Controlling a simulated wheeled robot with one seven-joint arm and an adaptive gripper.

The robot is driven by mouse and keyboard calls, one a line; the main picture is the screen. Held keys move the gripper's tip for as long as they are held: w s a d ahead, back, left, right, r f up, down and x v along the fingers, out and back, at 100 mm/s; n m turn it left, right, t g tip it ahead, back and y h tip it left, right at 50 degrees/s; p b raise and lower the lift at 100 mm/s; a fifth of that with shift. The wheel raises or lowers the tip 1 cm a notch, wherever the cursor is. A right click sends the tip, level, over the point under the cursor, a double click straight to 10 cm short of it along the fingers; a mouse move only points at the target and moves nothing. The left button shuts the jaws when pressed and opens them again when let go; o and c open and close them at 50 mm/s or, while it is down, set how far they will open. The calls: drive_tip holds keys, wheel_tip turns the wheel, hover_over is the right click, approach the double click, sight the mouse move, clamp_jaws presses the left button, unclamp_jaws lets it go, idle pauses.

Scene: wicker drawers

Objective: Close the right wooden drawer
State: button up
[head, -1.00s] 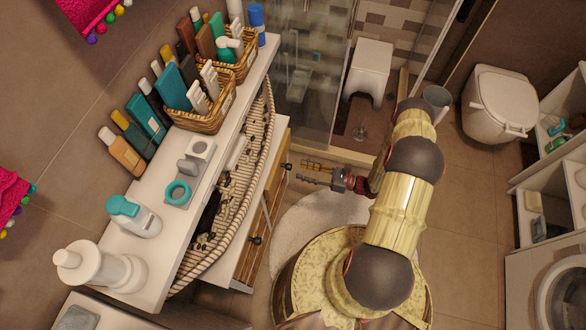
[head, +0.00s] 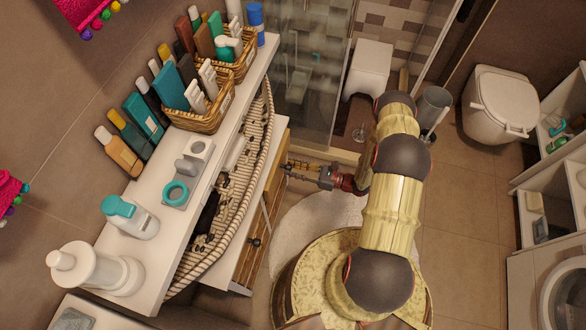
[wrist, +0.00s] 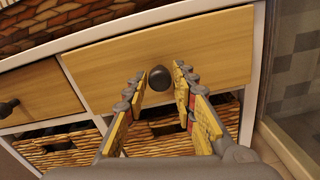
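The right wooden drawer (wrist: 205,48) has a light wood front and a dark round knob (wrist: 160,78) in the wrist view. In the head view it is the far drawer (head: 275,186) of the white cabinet, seen nearly edge-on; how far it stands out is hard to tell. My gripper (wrist: 159,74) is open in front of it. Its two yellow-padded fingers stand on either side of the knob, with visible gaps. In the head view my gripper (head: 289,168) is close to the drawer front. I cannot tell whether the fingertips touch the wood.
The left drawer (wrist: 40,92) has its own dark knob. Wicker baskets (wrist: 70,146) sit below the drawers. Bottles and wicker baskets (head: 205,118) crowd the white upper shelf (head: 238,140). A glass shower panel (head: 312,70) stands beyond the cabinet. Floor is clear to my right.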

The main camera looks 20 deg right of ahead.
clamp_jaws()
idle(0.4)
drive_tip(key=shift+x, duration=1.1)
drive_tip(key=shift+o, duration=2.1)
unclamp_jaws()
drive_tip(key=shift+d, duration=0.1)
drive_tip(key=shift+s+d, duration=0.2)
drive_tip(key=shift+d, duration=0.35)
drive_tip(key=v, duration=1)
drive_tip(key=shift+s, duration=0.5)
